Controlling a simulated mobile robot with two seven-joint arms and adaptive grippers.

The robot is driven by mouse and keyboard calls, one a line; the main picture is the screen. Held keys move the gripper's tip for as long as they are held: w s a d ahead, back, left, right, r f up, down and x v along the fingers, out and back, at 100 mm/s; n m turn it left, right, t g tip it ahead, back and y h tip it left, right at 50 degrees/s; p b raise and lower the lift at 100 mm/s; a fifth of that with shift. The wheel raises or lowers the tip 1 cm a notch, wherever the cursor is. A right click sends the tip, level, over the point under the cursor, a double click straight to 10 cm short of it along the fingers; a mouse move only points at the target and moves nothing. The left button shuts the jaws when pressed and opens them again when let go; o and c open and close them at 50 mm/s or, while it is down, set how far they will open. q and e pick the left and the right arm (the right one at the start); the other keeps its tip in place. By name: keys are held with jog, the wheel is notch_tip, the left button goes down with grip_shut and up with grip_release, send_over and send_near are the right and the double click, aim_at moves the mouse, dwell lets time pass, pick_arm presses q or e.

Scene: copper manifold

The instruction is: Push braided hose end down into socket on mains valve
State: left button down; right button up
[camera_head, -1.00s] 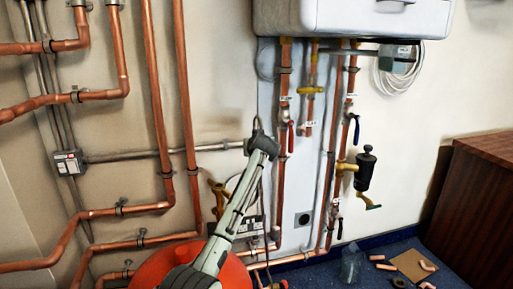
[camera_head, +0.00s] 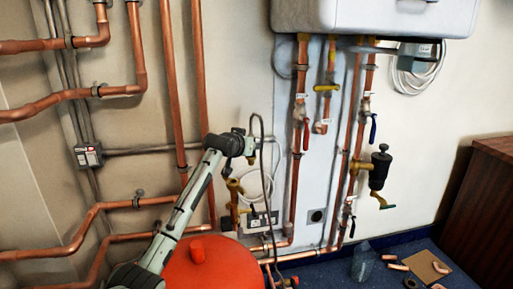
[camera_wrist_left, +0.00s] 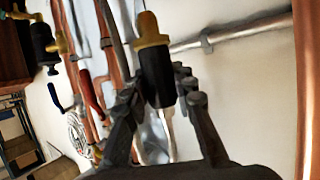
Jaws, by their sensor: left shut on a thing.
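The brass mains valve (camera_head: 234,187) is on the wall pipework just below the gripper. A gap shows between the gripper and the valve. The socket opening is too small to make out. My right gripper is not in view.
A red rounded vessel (camera_head: 212,265) stands below the arm. Copper pipes (camera_head: 298,190) with valves run down the wall to the right, beneath a white boiler (camera_head: 375,15).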

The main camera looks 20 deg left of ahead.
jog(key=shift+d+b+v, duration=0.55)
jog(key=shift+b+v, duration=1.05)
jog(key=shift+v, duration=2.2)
pick_arm(q)
jog(key=s+a+f+m+h+b, duration=0.2)
jog(key=s+a+f+m+h, duration=0.1)
jog(key=a+f+m+h, duration=0.1)
jog(key=shift+s+a+h+b, duration=0.2)
jog(key=shift+a+h+b, duration=0.2)
jog(key=shift+a+h, duration=0.25)
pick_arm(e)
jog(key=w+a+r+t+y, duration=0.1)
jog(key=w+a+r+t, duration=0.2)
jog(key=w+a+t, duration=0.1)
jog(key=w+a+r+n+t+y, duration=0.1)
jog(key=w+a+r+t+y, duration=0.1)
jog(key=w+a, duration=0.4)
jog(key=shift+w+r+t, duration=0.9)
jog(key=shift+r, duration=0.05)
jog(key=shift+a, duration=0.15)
